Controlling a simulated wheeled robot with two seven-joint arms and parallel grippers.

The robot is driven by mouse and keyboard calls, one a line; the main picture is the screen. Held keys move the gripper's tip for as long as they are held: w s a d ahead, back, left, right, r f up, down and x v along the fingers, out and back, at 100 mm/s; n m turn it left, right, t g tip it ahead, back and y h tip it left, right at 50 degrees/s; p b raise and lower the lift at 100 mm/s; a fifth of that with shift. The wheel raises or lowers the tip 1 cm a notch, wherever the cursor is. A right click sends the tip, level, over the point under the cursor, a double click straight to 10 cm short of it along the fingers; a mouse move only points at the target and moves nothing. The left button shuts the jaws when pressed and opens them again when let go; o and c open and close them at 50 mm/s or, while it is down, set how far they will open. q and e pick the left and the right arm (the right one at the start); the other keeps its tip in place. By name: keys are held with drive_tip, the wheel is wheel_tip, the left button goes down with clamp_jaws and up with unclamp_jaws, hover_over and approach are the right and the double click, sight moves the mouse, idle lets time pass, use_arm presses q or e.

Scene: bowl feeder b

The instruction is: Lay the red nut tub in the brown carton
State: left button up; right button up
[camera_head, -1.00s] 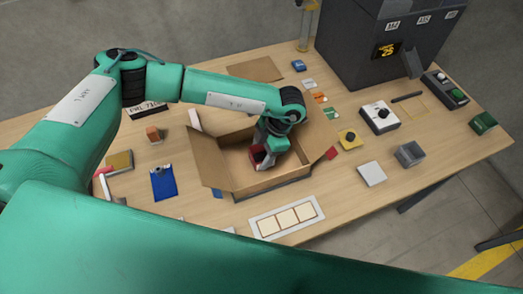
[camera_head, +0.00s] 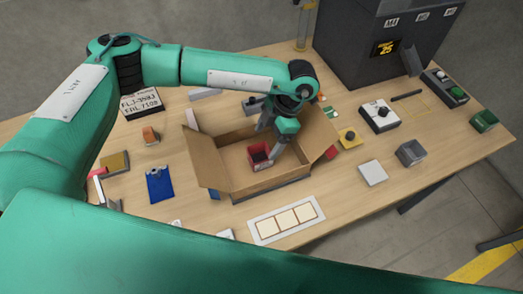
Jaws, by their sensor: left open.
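The brown carton (camera_head: 216,150) stands open on the table, its flaps folded outward. The red nut tub (camera_head: 260,154) is inside the carton, near the middle of its floor; its dark inside shows from above. My left gripper (camera_head: 272,146) is open above the carton, just right of the tub, with its fingers pointing down. I cannot tell whether a finger still touches the tub. My right gripper is not in view.
A grey feeder machine (camera_head: 350,45) stands at the back right. A white card strip (camera_head: 287,219) lies in front of the carton. A blue clipboard (camera_head: 160,184) lies to the left, a grey bin (camera_head: 410,153) and white square (camera_head: 372,173) to the right.

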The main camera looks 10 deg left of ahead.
use_arm(q)
drive_tip(key=b+v, duration=0.1)
drive_tip(key=v, duration=0.4)
drive_tip(key=shift+d+r, duration=0.1)
drive_tip(key=shift+r, duration=0.2)
